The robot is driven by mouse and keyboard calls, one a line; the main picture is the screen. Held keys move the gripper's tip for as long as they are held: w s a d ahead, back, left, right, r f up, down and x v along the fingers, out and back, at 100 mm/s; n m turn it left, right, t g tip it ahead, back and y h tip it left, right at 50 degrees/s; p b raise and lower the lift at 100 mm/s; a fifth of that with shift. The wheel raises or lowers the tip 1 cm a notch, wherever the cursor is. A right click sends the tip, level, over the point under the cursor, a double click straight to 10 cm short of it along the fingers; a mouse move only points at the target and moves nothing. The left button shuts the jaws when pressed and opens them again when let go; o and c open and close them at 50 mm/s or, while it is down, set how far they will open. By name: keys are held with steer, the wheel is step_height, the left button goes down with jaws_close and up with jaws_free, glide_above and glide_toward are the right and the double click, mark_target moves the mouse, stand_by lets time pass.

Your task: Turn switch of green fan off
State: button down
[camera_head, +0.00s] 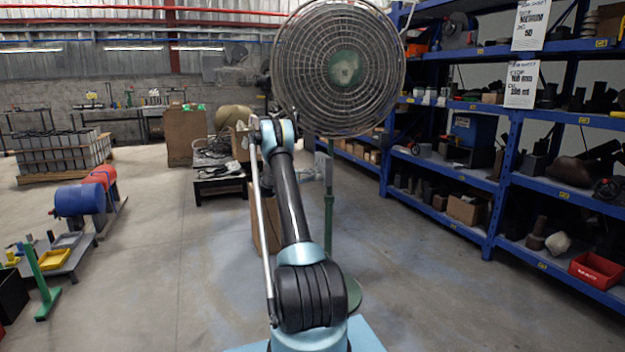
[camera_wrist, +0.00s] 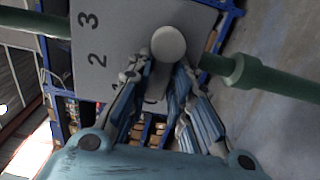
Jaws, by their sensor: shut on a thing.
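The green fan (camera_head: 338,40) stands ahead of me, with a round wire cage and green hub on a green pole (camera_head: 328,215). In the wrist view its grey switch plate (camera_wrist: 120,28) shows the numbers 3 and 2, and a third partly covered one. A round grey knob (camera_wrist: 168,43) with a pale stem sits on the plate. My gripper (camera_wrist: 160,75) is shut on the knob, with one finger on each side of its lower part. In the head view my arm hides most of the gripper.
Blue shelves (camera_head: 508,175) with boxes and parts line the right side. A low black table (camera_head: 220,185) with clutter stands behind my arm at left. A blue drum (camera_head: 80,200) lies further left. The floor between is clear.

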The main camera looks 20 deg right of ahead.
steer(key=shift+s+f, duration=0.15)
steer(key=shift+f, duration=0.05)
steer(key=c, duration=1.6)
jaws_free()
steer(key=shift+o, duration=0.6)
steer(key=shift+r, duration=0.1)
steer(key=a, duration=1.2)
steer(key=shift+s, duration=0.15)
